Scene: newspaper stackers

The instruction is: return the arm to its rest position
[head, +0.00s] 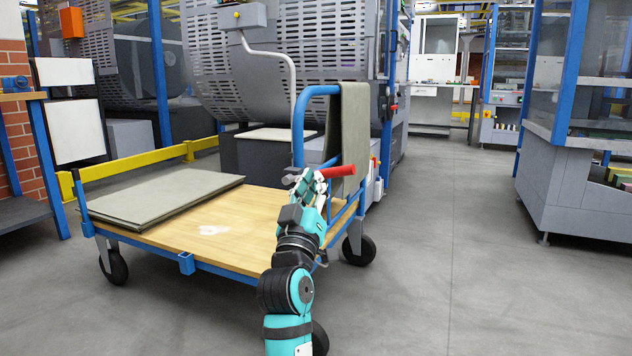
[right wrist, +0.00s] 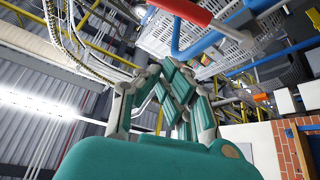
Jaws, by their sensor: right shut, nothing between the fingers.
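My right gripper (head: 310,185) is in the middle of the head view, over the right end of a flat cart. It is shut and empty, just left of the cart's red handle grip (head: 338,171). In the right wrist view my right gripper (right wrist: 172,85) points up, with its fingers together. The red grip (right wrist: 180,10) and a blue bar show beyond it. My left gripper is not in view.
The cart (head: 255,205) has a wooden deck with grey-green sheets (head: 160,196) at its left. A grey-green cloth-like sheet (head: 355,130) hangs over its blue handle (head: 298,130). A large machine (head: 240,75) stands behind. The floor to the right (head: 450,250) is clear.

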